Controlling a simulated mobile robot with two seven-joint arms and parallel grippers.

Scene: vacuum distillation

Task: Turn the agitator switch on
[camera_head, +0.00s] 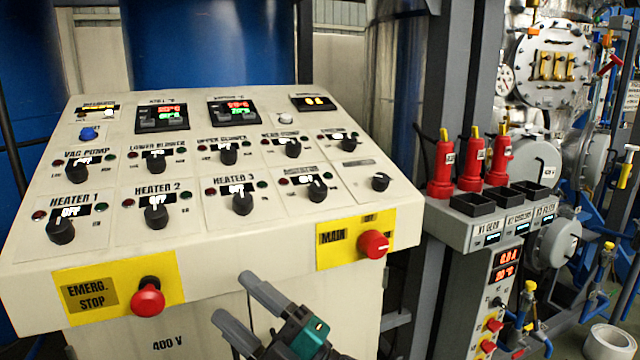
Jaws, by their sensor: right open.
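The cream control panel (215,250) has several black rotary knobs under small labels and displays. A knob in the lower row (317,190), right of the HEATER 3 knob (243,203), has a small blurred label that may read agitator, but I cannot tell for sure. Its display is too small to read clearly. My right gripper (250,312) is at the bottom centre, in front of the panel's lower front face, below the knobs and apart from them. Its two grey fingers are spread with nothing between them. My left gripper is not in view.
A red emergency stop button (148,297) and a red main knob (374,245) stick out from the panel's front edge. The HEATER 2 knob (156,216) is further left. Red handles (440,170) stand on a grey box at the right. Space above the panel is clear.

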